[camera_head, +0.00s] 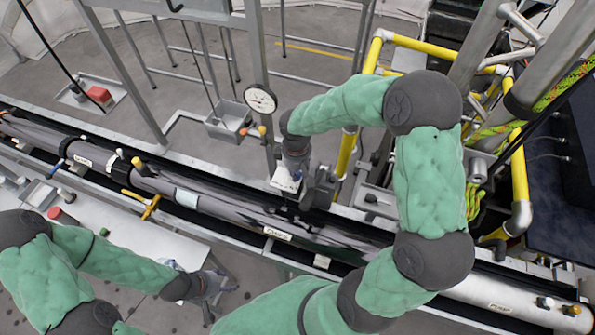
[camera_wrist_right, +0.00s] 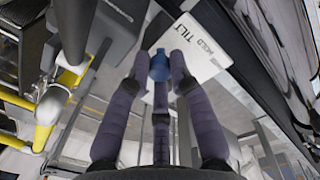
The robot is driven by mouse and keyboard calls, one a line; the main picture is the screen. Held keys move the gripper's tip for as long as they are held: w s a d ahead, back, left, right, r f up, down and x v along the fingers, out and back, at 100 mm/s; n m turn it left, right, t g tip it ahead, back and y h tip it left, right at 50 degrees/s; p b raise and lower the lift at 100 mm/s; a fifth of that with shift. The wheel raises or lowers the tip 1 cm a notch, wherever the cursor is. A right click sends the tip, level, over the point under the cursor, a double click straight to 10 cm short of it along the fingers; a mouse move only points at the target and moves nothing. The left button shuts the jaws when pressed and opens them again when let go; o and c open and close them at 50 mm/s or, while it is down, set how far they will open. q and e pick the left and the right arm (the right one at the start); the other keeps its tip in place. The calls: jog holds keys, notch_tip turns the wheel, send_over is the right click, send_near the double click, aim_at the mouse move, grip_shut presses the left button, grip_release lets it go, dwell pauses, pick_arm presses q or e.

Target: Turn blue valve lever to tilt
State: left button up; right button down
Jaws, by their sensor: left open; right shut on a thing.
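The blue valve lever (camera_wrist_right: 159,66) shows in the right wrist view as a small blue knob between my right gripper's fingertips. Beside it is a white plate (camera_wrist_right: 196,50) marked TILT and HOLD; in the head view the plate (camera_head: 284,184) is partly hidden by my arm. My right gripper (camera_wrist_right: 158,62) is shut on the lever. In the head view my right gripper (camera_head: 292,168) is at the plate, and the lever is hidden there. My left gripper (camera_head: 220,287) is open and empty at the lower left, away from the lever.
A long grey pipe (camera_head: 235,208) with labels runs diagonally below the plate. A round gauge (camera_head: 260,99) stands on a post just left of my right arm. Yellow pipes (camera_head: 345,152) rise to the right. A white table (camera_head: 125,232) lies at the lower left.

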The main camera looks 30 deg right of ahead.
jog(key=c, duration=1.1)
grip_release()
jog(key=r, duration=1.2)
jog(key=shift+s+a, duration=0.1)
jog(key=shift+a, duration=0.15)
